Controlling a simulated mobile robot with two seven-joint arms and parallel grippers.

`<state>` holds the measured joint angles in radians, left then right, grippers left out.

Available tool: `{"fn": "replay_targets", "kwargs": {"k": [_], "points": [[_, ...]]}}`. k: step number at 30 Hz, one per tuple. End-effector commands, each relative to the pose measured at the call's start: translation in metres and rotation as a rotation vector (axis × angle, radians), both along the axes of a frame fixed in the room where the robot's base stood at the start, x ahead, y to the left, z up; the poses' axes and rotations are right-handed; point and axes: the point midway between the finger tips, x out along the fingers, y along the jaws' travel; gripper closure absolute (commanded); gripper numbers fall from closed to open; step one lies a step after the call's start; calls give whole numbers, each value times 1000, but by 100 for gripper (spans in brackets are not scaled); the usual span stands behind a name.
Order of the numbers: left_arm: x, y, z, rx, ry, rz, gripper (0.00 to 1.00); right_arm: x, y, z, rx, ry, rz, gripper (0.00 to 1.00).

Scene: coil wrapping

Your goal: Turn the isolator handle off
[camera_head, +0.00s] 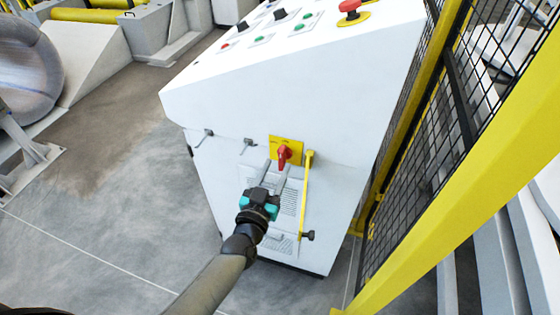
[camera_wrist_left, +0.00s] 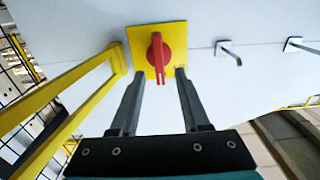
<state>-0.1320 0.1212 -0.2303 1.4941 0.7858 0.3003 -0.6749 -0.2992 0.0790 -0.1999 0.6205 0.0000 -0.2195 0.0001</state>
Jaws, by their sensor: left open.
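The isolator handle (camera_head: 284,152) is a red rotary knob on a yellow square plate (camera_head: 291,142), on the front of a white control cabinet (camera_head: 300,90). In the left wrist view the red handle (camera_wrist_left: 158,57) stands roughly upright on its yellow plate (camera_wrist_left: 137,35). My left gripper (camera_head: 277,168) is open and empty, with its two fingers pointing at the plate. In the left wrist view the fingertips (camera_wrist_left: 160,74) lie to either side of the handle's lower end. I cannot tell whether they touch it. My right gripper is not in view.
A yellow bar handle (camera_head: 306,190) stands just right of the isolator. Two small metal handles (camera_head: 248,145) (camera_head: 205,134) are on the left. A red emergency button (camera_head: 349,8) sits on the sloped top. A yellow-framed mesh fence (camera_head: 440,140) is close on the right. Open floor lies left.

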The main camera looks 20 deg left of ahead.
Motion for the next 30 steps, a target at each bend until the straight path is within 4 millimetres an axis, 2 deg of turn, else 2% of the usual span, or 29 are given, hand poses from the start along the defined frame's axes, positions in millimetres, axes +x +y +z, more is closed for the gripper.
{"fn": "replay_targets", "kwargs": {"k": [3,9,20,30], "points": [[18,-1,0,-2,-1,0,54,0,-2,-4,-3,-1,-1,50],[33,-1,-1,-1,1,0,54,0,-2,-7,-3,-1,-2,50],[36,-2,0,-1,1,0,54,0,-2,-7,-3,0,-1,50],[36,-2,0,-1,1,0,91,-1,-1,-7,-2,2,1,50]]}}
